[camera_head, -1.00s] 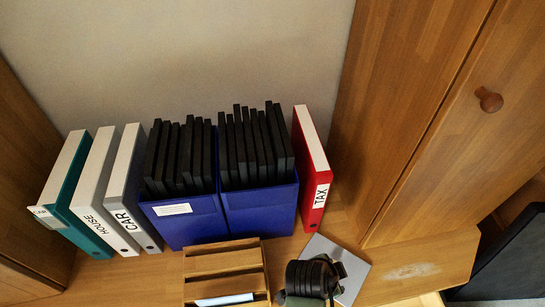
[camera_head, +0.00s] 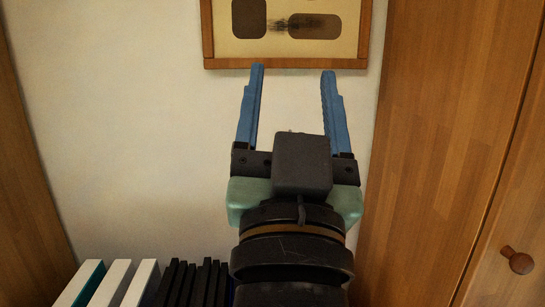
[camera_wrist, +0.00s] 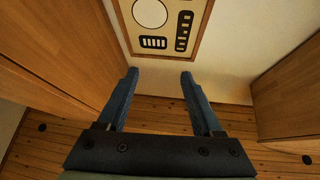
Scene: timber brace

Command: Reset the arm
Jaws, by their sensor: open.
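My gripper (camera_head: 291,70) is raised in front of the pale wall in the head view, its two blue fingers pointing up. The fingers are wide apart with nothing between them. In the wrist view my gripper (camera_wrist: 159,74) also shows as open and empty, with the fingertips just below a wooden-framed panel.
A framed picture (camera_head: 290,25) hangs on the wall above the fingertips. Wooden cabinet doors with a round knob (camera_head: 518,260) stand at the right. Tops of binders (camera_head: 107,285) and black folders (camera_head: 192,282) show at the bottom left. A plank floor (camera_wrist: 160,100) shows in the wrist view.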

